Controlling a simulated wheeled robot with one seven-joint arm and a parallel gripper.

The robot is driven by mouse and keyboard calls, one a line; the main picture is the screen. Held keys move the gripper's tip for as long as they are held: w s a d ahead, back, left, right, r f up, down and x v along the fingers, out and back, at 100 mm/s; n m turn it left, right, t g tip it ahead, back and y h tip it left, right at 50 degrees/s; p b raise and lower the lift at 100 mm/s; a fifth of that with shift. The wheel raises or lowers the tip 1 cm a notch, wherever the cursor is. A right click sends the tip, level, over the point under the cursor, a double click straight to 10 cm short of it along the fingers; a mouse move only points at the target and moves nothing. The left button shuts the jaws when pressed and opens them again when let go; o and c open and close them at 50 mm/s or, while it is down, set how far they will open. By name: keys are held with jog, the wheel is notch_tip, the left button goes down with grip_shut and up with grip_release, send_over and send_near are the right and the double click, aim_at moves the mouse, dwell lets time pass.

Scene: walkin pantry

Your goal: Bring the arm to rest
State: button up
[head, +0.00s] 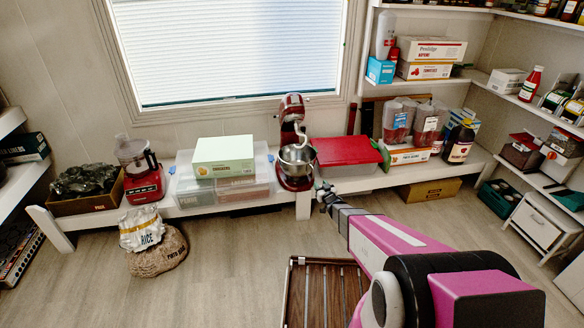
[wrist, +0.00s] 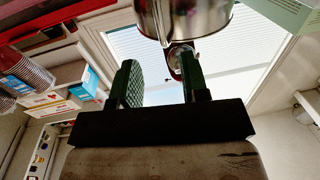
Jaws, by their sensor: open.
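My arm (head: 385,240) is stretched forward from the lower right in the head view, toward the low bench. My gripper (head: 322,188) is at its far end, just in front of the bench edge and below the red stand mixer (head: 293,130). In the wrist view my gripper (wrist: 162,82) has its two dark fingers spread apart with nothing between them. The mixer's metal bowl (wrist: 190,15) shows beyond and above the fingertips in that view, apart from them as far as I can tell.
The bench (head: 230,202) also holds a red-lidded bin (head: 345,150), a clear bin with a pale green box (head: 223,152) on it, and a red food processor (head: 142,180). A slatted wooden rack (head: 325,290) lies below my arm.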

jog(key=s+d+r+m+g+h, duration=0.4)
jog(key=s+d+r+g+h, duration=0.3)
jog(key=s+d+r, duration=0.3)
jog(key=s+d+r+g, duration=0.1)
jog(key=s+r+g, duration=0.3)
jog(key=s, duration=0.7)
jog(key=s+d+r+g, duration=0.1)
jog(key=s+r+g, duration=0.4)
jog(key=s, duration=0.6)
jog(key=shift+d+m+g, duration=0.3)
jog(key=shift+d, duration=0.1)
jog(key=shift+f, duration=0.1)
